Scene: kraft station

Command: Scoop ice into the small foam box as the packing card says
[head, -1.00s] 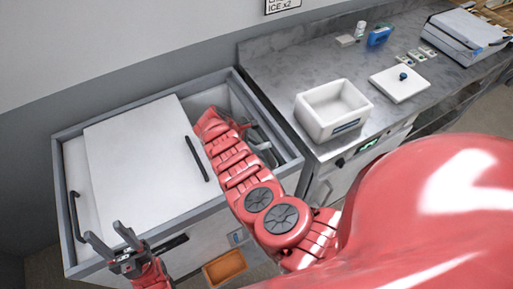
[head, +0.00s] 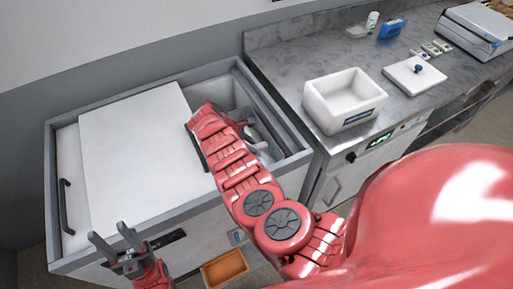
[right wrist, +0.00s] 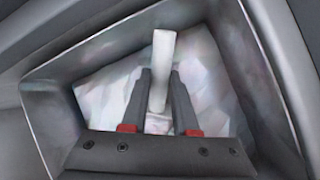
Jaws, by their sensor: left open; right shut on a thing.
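The white foam box (head: 345,112) stands open on the steel counter, and its visible inside looks empty. Its likely lid (head: 412,80), white with a blue knob, lies flat to the right. The ice chest (head: 285,165) is open on its right side. My right gripper (right wrist: 161,76) is down inside it, shut on a pale handle (right wrist: 163,45), probably the scoop's. Whitish ice (right wrist: 105,92) lies below and around; the scoop's bowl cannot be made out. In the head view my right arm hides most of that gripper. My left gripper (head: 117,242) is open and empty at the chest's front edge.
A white sliding cover (head: 135,150) closes the chest's middle. Steel walls surround my right gripper closely. On the counter (head: 290,65) are a blue item (head: 393,28), a small bottle (head: 372,20), small cards (head: 432,48) and a scale-like device (head: 475,30). An orange bin (head: 225,268) sits below the chest front.

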